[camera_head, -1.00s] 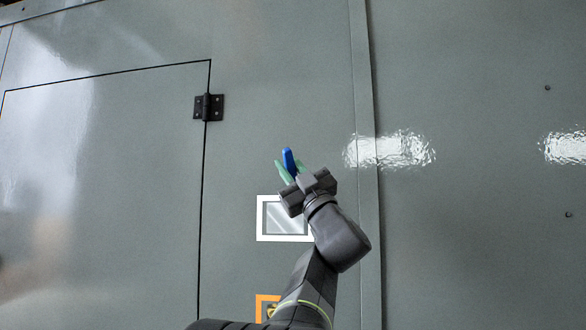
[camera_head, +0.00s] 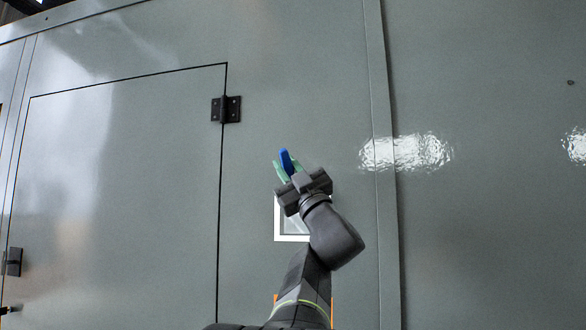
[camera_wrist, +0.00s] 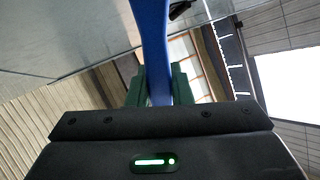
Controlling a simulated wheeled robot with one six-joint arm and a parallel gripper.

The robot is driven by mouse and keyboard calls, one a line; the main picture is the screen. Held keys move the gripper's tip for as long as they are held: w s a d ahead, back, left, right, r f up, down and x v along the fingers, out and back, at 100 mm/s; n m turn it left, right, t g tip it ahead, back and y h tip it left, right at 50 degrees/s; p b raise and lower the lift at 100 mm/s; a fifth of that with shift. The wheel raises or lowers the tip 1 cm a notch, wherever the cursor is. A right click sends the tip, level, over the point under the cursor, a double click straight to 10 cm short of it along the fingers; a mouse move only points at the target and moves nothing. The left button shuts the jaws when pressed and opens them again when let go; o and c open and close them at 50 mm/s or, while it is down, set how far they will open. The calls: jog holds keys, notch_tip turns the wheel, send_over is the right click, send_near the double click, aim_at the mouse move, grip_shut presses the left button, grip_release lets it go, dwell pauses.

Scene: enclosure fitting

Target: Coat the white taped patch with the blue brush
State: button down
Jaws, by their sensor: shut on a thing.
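The white taped patch (camera_head: 279,228) is a white square frame around a grey area on the grey-green enclosure wall. In the head view it is partly hidden behind my gripper and arm. My gripper (camera_head: 283,170) has green fingers and is shut on the blue brush (camera_head: 286,160). The brush's blue handle points up in the head view, above the patch. In the wrist view the blue handle (camera_wrist: 152,45) runs up from between the green fingers (camera_wrist: 153,85). The brush's bristles are not in view.
A door outline with a black hinge (camera_head: 226,109) is left of the patch. A vertical seam (camera_head: 384,150) runs to its right. An orange-edged patch (camera_head: 333,312) shows below, mostly behind my arm. The wall to the right is clear.

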jog(key=a, duration=0.1)
jog(key=w+a, duration=0.1)
jog(key=a, duration=0.2)
jog(key=shift+w+a+b, duration=0.25)
jog(key=shift+b, duration=0.05)
dwell(0.5)
jog(key=shift+s, duration=0.1)
jog(key=shift+s+a+b, duration=0.3)
jog(key=shift+s+b, duration=0.1)
jog(key=shift+s, duration=0.55)
jog(key=shift+s+a+b, duration=0.35)
jog(key=shift+s, duration=0.55)
jog(key=shift+s+a+b, duration=0.3)
jog(key=shift+s+b, duration=0.1)
jog(key=shift+s, duration=0.55)
jog(key=s, duration=0.1)
jog(key=s+a+b, duration=0.1)
jog(key=shift+s, duration=0.4)
